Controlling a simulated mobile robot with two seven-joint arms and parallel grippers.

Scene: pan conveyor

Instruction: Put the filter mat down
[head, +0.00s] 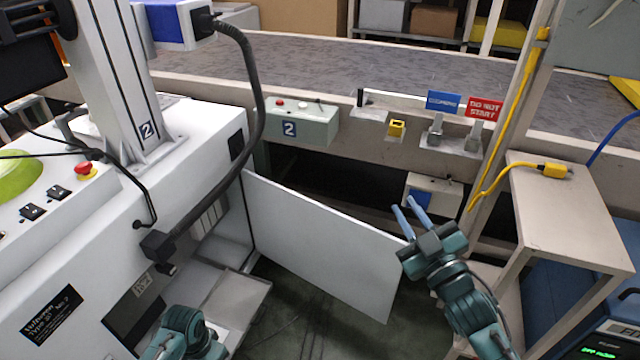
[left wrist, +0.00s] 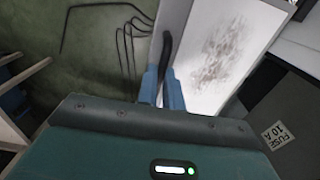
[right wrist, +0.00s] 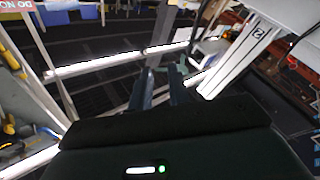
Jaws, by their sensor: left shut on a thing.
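A white sheet with a grey smudge (left wrist: 220,55), seemingly the filter mat, lies inside a pale rim in the left wrist view. A black handle (left wrist: 166,48) is at that rim. My left gripper (left wrist: 162,80) is shut on the handle. In the head view a pale flat tray (head: 252,296) is by the machine's open lower bay, beside my left forearm; my left fingers are hidden there. My right gripper (head: 404,205) is open and empty near the door's outer edge; its parted fingers also show in the right wrist view (right wrist: 160,82).
The white machine's door (head: 320,240) stands open over the green floor (head: 315,320). The conveyor (head: 350,75) runs behind, with a control box (head: 302,122) on its front. A beige side table (head: 570,215) stands at the right. Black hooked wires (left wrist: 125,40) show beside the tray.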

